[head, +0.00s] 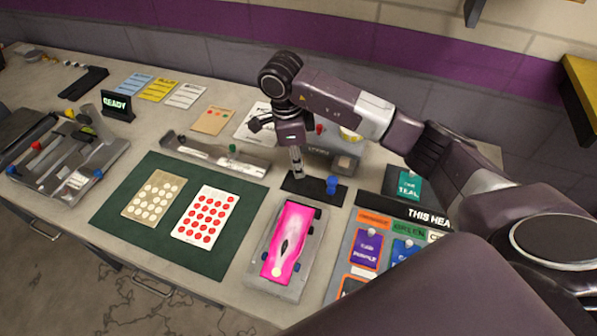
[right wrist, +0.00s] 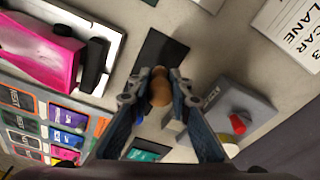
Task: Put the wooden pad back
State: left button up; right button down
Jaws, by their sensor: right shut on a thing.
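My right gripper (head: 297,170) points down over a small dark mat (head: 309,193) at the middle of the bench. In the right wrist view my right gripper (right wrist: 158,98) is shut on a small rounded wooden piece, the wooden pad (right wrist: 160,84). The dark mat (right wrist: 162,55) shows beyond it in that view. I cannot tell whether the pad touches the mat. In the head view the pad is too small or hidden to make out. My left gripper is not in view.
A blue knobbed piece (head: 332,185) stands on the mat's right part. A pink car (head: 288,240) sits on a grey fixture in front. A board of coloured cards (head: 345,255) lies to the right. A green mat (head: 112,212) with dotted cards lies left.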

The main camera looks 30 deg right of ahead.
notch_tip(320, 180, down, 4)
jog(key=shift+s+r+p, duration=0.1)
jog(key=shift+r+p, duration=0.1)
jog(key=shift+p, duration=0.2)
jog(key=shift+f, duration=0.3)
jog(key=c, duration=2.2)
grip_release()
jog(key=shift+f, duration=0.1)
jog(key=shift+c, duration=0.2)
jog(key=o, duration=0.5)
